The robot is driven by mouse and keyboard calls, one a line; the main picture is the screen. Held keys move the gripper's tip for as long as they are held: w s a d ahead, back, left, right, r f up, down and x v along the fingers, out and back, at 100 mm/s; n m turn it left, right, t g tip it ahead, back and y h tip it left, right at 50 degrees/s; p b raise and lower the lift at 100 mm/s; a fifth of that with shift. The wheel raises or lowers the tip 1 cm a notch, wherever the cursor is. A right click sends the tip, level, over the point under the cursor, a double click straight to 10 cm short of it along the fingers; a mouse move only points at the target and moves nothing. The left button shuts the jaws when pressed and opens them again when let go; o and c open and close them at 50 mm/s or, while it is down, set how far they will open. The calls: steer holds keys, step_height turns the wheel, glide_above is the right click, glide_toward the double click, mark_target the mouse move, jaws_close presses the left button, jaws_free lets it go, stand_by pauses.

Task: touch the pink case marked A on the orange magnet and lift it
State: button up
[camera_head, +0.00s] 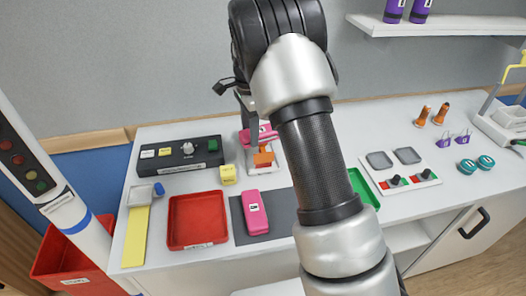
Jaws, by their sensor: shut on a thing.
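A pink case (246,138) with a small white label is at the back of the worktop, just behind and above an orange magnet block (264,157) on a pale stand. My gripper (253,132) reaches down to this case from above and is shut on it. My wrist and arm hide part of the case and the gripper. I cannot tell whether the case touches the magnet. A second pink case (256,224) with a white label lies on a dark grey mat (280,211) nearer the front. The letters on both labels are too small to read.
A red tray (172,244), a yellow block (228,174) and a black control box (178,172) stand left of the magnet. A green tray (364,190) and a switch panel (398,187) are right of my arm. A shelf (440,27) hangs above.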

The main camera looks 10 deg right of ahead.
steer(key=shift+r+p, duration=2.2)
steer(key=shift+r, duration=0.9)
